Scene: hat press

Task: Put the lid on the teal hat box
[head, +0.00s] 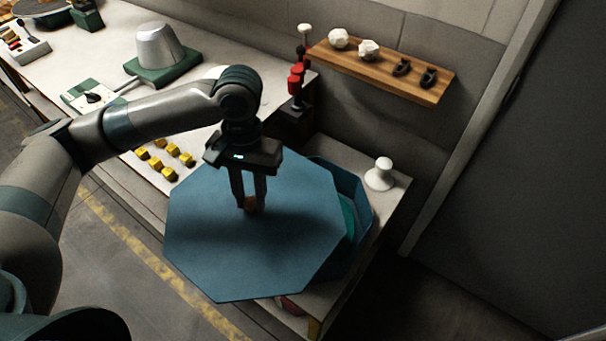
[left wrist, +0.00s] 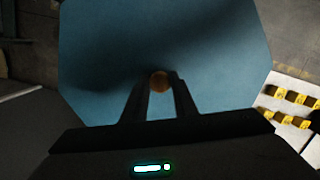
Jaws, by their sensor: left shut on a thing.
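My left gripper (head: 249,205) is shut on the small brown knob (head: 251,203) of the large blue octagonal lid (head: 215,250). In the left wrist view the fingers (left wrist: 160,84) close around the knob (left wrist: 159,82), and the lid (left wrist: 215,60) fills most of the picture. The teal hat box (head: 360,205) stands on the counter behind and to the right of the lid. The lid covers much of it from view and reaches past it to the left and front. I cannot tell whether lid and box touch. My right gripper is not in view.
A white knob-shaped piece (head: 381,174) stands on the counter right of the box. Yellow blocks (head: 167,158) lie left of the lid. A red-handled device (head: 296,85) stands behind. A wooden shelf (head: 385,70) hangs on the wall. A grey hat form (head: 158,47) is farther back.

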